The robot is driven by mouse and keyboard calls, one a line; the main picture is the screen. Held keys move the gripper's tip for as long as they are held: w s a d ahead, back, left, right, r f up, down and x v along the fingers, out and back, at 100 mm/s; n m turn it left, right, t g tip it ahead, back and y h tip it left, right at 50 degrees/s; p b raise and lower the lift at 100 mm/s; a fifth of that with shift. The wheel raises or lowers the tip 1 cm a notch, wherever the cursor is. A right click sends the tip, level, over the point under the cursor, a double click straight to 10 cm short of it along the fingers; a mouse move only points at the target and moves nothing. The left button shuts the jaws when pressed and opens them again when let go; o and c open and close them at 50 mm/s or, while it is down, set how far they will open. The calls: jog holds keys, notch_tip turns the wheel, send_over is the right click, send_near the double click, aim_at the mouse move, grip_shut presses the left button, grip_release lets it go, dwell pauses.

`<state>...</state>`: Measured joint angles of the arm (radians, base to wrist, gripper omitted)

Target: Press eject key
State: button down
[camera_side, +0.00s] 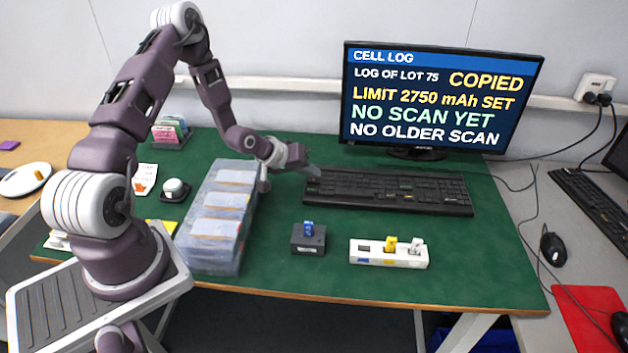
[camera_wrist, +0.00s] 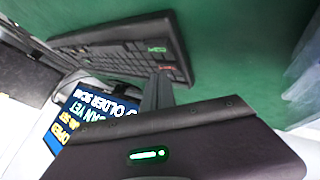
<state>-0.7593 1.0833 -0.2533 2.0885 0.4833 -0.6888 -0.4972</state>
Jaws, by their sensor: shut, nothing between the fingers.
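The black keyboard (camera_side: 395,192) lies on the green mat in front of the monitor. In the wrist view the keyboard (camera_wrist: 100,45) shows a green key (camera_wrist: 157,48) and a red key (camera_wrist: 166,68) near its end. I cannot read which key is eject. My gripper (camera_side: 314,171) is shut and empty at the keyboard's left end. In the wrist view its fingertips (camera_wrist: 159,76) are close to the red key; I cannot tell if they touch. A blue stick (camera_side: 308,228) stands in a small black dock (camera_side: 308,246).
The monitor (camera_side: 440,100) reads "COPIED" and "LIMIT 2750 mAh SET". A white holder (camera_side: 375,261) with yellow and pale sticks stands front right. Clear boxes (camera_side: 215,222) stand left of my gripper. The mat (camera_side: 280,205) between boxes and keyboard is clear.

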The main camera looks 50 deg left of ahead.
aim_at(311, 182)
jog(key=shift+f, duration=0.4)
dwell(0.3)
jog(key=shift+r, duration=0.85)
jog(key=shift+r, duration=0.1)
jog(key=shift+r, duration=2.4)
